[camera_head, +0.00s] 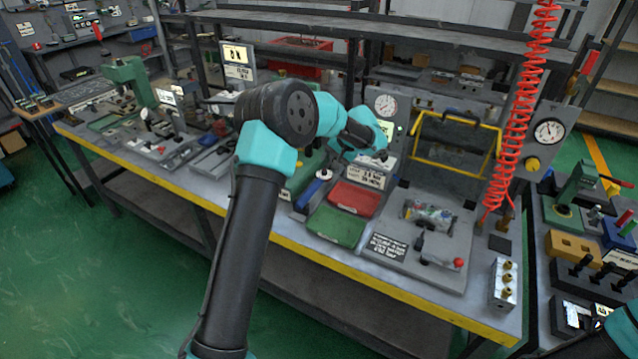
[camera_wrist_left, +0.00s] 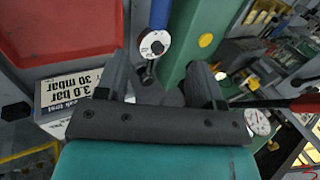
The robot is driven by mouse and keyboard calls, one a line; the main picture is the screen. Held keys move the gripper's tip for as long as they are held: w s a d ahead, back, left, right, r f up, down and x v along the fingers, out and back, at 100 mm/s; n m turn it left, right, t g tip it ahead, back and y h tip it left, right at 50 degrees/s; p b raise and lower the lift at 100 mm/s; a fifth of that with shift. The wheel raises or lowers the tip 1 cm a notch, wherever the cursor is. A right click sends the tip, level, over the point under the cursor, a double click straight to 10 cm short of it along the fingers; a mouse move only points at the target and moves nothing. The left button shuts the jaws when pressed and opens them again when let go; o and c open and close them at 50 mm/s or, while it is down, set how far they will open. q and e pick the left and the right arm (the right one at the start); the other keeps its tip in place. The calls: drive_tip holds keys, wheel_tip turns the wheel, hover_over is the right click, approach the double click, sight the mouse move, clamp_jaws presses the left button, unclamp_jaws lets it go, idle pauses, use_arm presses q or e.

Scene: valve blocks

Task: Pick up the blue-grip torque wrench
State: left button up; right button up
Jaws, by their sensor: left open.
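The blue-grip torque wrench (camera_head: 308,194) lies on the bench between a green body and the coloured trays in the head view. In the left wrist view, its blue grip (camera_wrist_left: 159,13) ends in a white disc, with a short metal part beyond it reaching toward the finger gap. My left gripper (camera_wrist_left: 160,72) is open and empty, its two dark fingers on either side of that gap. In the head view my left gripper (camera_head: 376,150) is above the back of the bench, beyond the wrench; its fingers are hard to make out. I cannot see my right gripper.
A red tray (camera_head: 354,198) and a green tray (camera_head: 336,226) lie right of the wrench. The green body (camera_wrist_left: 197,38) lies close beside it.

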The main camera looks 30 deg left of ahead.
sight(319, 181)
use_arm(q)
drive_tip(key=x, duration=0.8)
drive_tip(key=shift+a+f, duration=0.1)
drive_tip(key=shift+f, duration=0.05)
drive_tip(key=shift+x, duration=2.6)
drive_tip(key=shift+c, duration=0.3)
clamp_jaws()
